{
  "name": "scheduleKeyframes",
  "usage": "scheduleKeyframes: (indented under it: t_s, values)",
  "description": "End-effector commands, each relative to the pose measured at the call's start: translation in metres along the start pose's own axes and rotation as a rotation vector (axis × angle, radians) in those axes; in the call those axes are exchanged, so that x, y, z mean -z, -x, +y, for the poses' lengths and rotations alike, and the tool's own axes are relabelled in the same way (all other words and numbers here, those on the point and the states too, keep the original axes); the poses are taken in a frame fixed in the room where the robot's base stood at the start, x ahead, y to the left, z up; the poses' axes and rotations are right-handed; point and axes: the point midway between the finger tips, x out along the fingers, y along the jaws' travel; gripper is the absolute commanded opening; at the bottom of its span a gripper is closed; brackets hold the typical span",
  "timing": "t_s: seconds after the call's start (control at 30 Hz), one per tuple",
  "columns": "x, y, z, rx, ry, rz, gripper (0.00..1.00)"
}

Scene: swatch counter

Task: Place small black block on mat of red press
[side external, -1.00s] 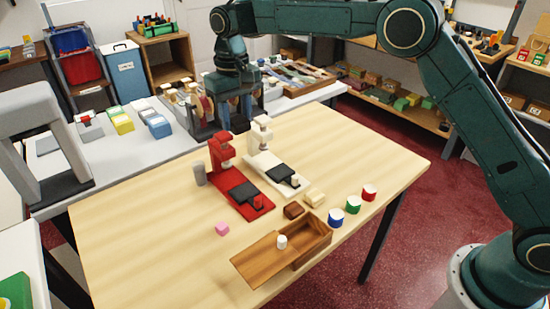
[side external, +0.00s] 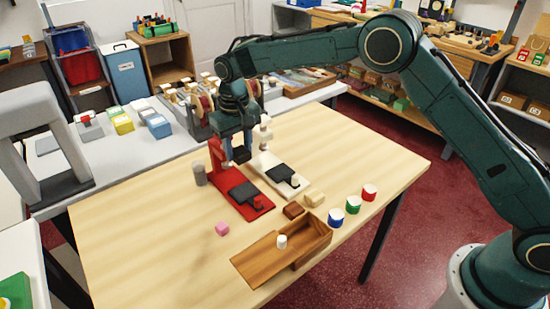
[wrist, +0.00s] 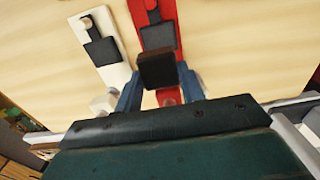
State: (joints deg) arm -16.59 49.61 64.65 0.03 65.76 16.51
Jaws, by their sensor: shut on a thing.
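The red press (side external: 217,152) stands on the wooden table, with a black mat (side external: 243,192) on its base. The mat also shows in the wrist view (wrist: 159,36). My gripper (side external: 238,158) is shut on the small black block (wrist: 158,70) and holds it above the rear of the red press, beside its upright part. In the wrist view the block hangs between the blue fingertips and overlaps the mat's near edge in the picture. The block is apart from the mat. In the side view the block is small and dark between the fingers.
A white press (side external: 270,160) with its own black mat stands close on the right. A wooden box (side external: 315,240) and a brown block (side external: 293,210) lie at front right. The left front table is clear.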

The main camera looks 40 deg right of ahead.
Motion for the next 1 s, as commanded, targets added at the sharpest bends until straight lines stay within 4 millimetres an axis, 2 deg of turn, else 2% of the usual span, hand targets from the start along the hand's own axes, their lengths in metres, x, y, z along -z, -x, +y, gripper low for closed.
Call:
scheduleKeyframes:
  t_s: [0.1, 0.3, 0.43, 0.73, 1.0]
  values:
    - [-0.001, -0.025, 0.000, -0.001, 0.000, -0.004, 0.17]
    - [0.000, -0.055, 0.000, 0.000, 0.000, -0.001, 0.17]
    - [0.000, -0.065, 0.000, 0.000, 0.000, -0.001, 0.17]
    - [0.000, -0.071, 0.000, 0.000, 0.000, 0.000, 0.17]
    - [0.000, -0.100, 0.000, -0.001, 0.000, -0.002, 0.17]
